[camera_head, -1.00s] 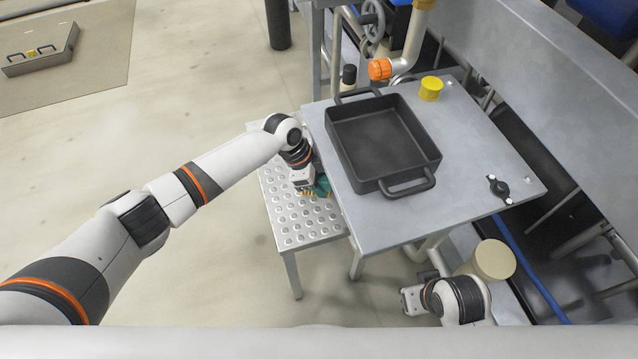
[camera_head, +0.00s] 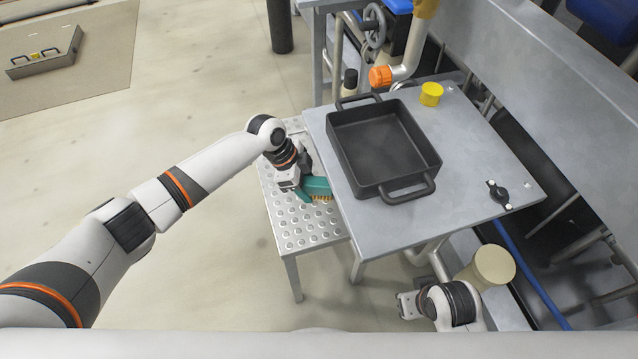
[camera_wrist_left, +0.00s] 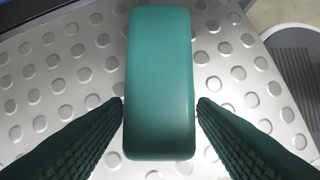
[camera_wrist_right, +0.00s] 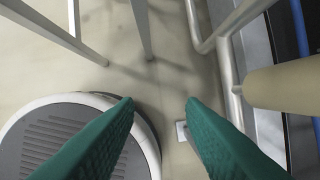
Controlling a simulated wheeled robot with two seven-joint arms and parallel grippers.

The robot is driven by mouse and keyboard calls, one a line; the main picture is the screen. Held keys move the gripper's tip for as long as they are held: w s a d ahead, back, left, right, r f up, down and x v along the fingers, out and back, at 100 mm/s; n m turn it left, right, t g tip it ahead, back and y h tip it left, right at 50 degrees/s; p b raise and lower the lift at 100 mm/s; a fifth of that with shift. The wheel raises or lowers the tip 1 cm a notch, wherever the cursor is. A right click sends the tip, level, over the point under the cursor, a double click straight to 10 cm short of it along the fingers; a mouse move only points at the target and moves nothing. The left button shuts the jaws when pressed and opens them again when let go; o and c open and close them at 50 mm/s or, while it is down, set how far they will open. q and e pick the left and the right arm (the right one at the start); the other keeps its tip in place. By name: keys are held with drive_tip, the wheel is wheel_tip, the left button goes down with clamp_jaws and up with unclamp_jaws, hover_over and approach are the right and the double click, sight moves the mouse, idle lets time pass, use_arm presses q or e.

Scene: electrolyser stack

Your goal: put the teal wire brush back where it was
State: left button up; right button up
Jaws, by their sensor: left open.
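The teal wire brush (camera_head: 317,187), with yellowish bristles facing down, is at the dimpled metal step (camera_head: 297,226), beside the table's left edge. My left gripper (camera_head: 301,190) is at the brush, with its fingers spread. In the left wrist view the brush's smooth teal back (camera_wrist_left: 160,80) lies between the two fingertips (camera_wrist_left: 160,104), which are very close to its sides; I cannot tell whether they touch. My right gripper (camera_wrist_right: 158,104) is open and empty, low near the table's front, over the floor.
A black tray with handles (camera_head: 347,160) stands on the grey table (camera_head: 465,190), close above the step. An orange-capped pipe (camera_head: 380,75) stands behind.

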use_arm(q)
drive_tip(key=a, duration=0.9)
drive_tip(key=shift+w, duration=0.35)
use_arm(e)
drive_tip(key=shift+f, duration=0.85)
